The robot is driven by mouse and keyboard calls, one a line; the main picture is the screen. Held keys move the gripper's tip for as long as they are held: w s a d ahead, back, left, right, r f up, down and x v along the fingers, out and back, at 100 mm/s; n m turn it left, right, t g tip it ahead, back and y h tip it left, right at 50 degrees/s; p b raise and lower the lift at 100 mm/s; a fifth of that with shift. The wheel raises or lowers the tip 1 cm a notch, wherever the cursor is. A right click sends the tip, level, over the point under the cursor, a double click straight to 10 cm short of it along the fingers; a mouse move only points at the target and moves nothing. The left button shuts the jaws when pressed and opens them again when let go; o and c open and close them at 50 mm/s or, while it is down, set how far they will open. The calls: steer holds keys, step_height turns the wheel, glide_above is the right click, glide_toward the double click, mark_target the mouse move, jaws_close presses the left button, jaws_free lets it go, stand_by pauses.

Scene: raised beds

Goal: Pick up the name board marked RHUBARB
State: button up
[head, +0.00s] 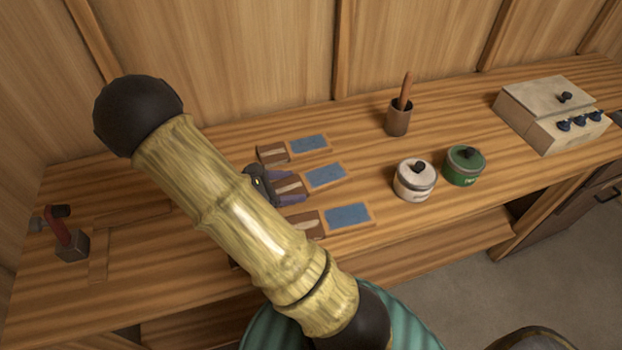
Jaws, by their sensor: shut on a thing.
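Three name boards lie in a row on the wooden bench, each with a brown handle end and a blue panel: a far one (310,144), a middle one (325,176) and a near one (347,215). Any lettering on them is too small to read, so I cannot tell which is marked RHUBARB. My gripper (289,188) is at the brown end of the middle board, its purple fingers on either side, shut on it. The board looks at or close to bench height. My arm hides part of the gripper and the bench to the left.
A white lidded pot (414,182) and a green lidded pot (464,167) stand right of the boards. A brown cup (398,121) with a wooden handle stands behind. A pale box with knobs (548,117) is at far right, a red-handled tool (70,238) at far left.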

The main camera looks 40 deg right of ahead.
step_height(320, 180, up, 10)
steer(key=p, duration=0.1)
stand_by(0.5)
